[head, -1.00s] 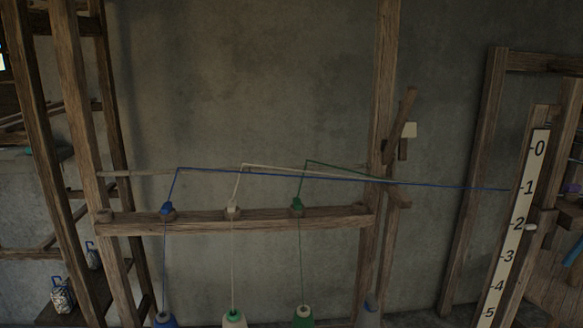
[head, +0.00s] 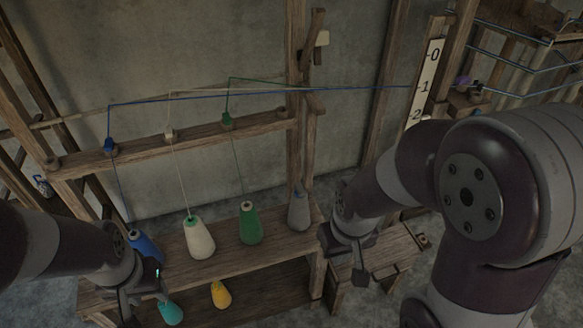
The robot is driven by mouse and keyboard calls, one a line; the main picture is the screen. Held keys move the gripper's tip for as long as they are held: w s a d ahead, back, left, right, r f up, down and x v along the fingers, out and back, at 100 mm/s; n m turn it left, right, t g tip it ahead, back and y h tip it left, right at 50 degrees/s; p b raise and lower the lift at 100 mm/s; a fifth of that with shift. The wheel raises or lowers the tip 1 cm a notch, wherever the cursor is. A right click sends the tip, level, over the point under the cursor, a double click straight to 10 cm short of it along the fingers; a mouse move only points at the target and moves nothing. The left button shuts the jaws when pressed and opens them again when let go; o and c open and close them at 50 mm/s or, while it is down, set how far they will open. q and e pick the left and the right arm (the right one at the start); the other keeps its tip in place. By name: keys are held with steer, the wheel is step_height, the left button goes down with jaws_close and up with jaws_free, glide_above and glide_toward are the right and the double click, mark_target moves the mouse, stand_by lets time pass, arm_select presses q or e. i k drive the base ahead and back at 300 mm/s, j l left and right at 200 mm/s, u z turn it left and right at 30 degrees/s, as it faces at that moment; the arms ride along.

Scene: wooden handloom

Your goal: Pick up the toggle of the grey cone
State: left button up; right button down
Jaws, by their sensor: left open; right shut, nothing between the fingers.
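The grey cone (head: 299,212) stands at the right end of the wooden bench (head: 180,274). My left gripper (head: 143,300) is open at the lower left, in front of the blue cone (head: 148,248), far from the grey cone.
A white cone (head: 199,238) and a green cone (head: 250,225) stand between. Their threads rise to blue (head: 110,146), white (head: 169,134) and green (head: 227,121) toggles on a rail (head: 200,136). Teal (head: 171,313) and yellow (head: 221,294) cones stand lower. A small stool (head: 385,252) is right.

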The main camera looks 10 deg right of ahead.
mark_target(299, 188)
steer(key=i+l+u, duration=0.1)
steer(key=l+u, duration=1.1)
steer(key=l, duration=0.1)
